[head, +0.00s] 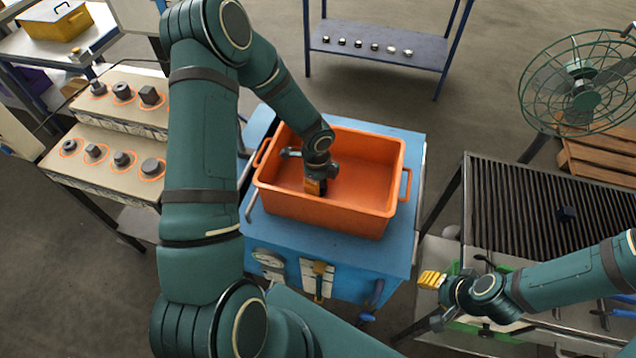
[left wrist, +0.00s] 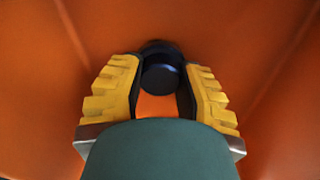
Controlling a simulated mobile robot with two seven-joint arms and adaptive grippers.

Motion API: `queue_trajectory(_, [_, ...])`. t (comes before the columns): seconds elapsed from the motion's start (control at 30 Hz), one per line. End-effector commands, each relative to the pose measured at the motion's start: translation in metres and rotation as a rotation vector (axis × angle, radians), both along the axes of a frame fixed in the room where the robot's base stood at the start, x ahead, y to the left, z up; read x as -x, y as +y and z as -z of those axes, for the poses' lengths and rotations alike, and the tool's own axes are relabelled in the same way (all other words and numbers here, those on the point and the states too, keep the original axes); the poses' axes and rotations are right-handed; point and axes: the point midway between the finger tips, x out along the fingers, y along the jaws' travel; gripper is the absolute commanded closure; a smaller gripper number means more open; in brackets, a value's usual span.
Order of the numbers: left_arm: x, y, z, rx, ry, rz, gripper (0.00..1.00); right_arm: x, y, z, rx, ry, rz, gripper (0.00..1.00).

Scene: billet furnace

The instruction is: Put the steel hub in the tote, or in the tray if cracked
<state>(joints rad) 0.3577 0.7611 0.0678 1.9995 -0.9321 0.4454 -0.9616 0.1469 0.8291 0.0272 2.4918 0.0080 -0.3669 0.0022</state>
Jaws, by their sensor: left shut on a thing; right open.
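The orange tote (head: 375,215) stands on a blue cart. My left gripper (head: 315,190) reaches down into the tote, left of its middle. In the left wrist view its yellow fingers are shut on a dark round steel hub (left wrist: 161,76), with orange tote walls and floor around it. Whether the hub touches the tote floor I cannot tell, and no crack can be made out on it. In the head view the gripper mostly hides the hub. My right gripper (head: 432,281) is open and empty, right of the cart. I cannot clearly identify the tray.
A stepped stand (head: 120,130) at left holds several dark parts in orange rings. A dark grate (head: 520,210) with a small dark block lies at right, near a green fan (head: 580,85). A blue shelf (head: 380,45) with small pieces stands behind the blue cart (head: 285,232).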

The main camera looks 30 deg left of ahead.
Motion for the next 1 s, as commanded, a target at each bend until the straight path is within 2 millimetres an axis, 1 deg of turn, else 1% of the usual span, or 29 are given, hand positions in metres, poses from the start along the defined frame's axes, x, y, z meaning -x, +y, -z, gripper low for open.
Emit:
queue_trajectory(0.17, [-0.001, 0.0, -0.002, 0.0, -0.003, 0.0, 1.0, 0.0, 0.0, 0.0, 0.0, 0.0, 0.0, 0.53])
queue_trajectory(0.3, [-0.001, 0.0, 0.003, 0.0, -0.002, 0.0, 1.0, 0.0, 0.0, 0.004, 0.001, 0.0, 0.0, 0.53])
queue_trajectory(0.33, [0.0, 0.0, 0.003, 0.0, -0.001, 0.0, 0.56, 0.0, 0.0, 0.004, 0.001, 0.0, 0.0, 0.53])
queue_trajectory(0.37, [0.0, 0.0, 0.002, 0.0, -0.001, 0.0, 0.45, 0.0, 0.0, 0.003, 0.001, 0.0, 0.0, 0.53])
queue_trajectory(0.4, [0.0, 0.0, 0.002, 0.0, -0.001, 0.0, 0.4, 0.0, 0.0, 0.003, 0.001, 0.0, 0.0, 0.53])
queue_trajectory(0.67, [0.0, 0.0, 0.002, 0.0, -0.001, 0.0, 0.4, 0.0, 0.0, 0.003, 0.001, 0.0, 0.0, 0.53])
queue_trajectory(0.77, [0.0, 0.0, -0.002, 0.0, -0.001, 0.0, 0.4, 0.0, 0.0, 0.0, 0.0, 0.0, 0.0, 0.53])
queue_trajectory(0.87, [-0.001, 0.001, -0.012, -0.001, -0.004, -0.001, 0.4, 0.0, 0.0, -0.003, 0.0, 0.0, 0.0, 0.53])
queue_trajectory(1.0, [-0.001, 0.002, -0.038, -0.001, -0.006, -0.001, 0.4, 0.0, 0.0, -0.007, -0.001, 0.0, 0.0, 0.53])
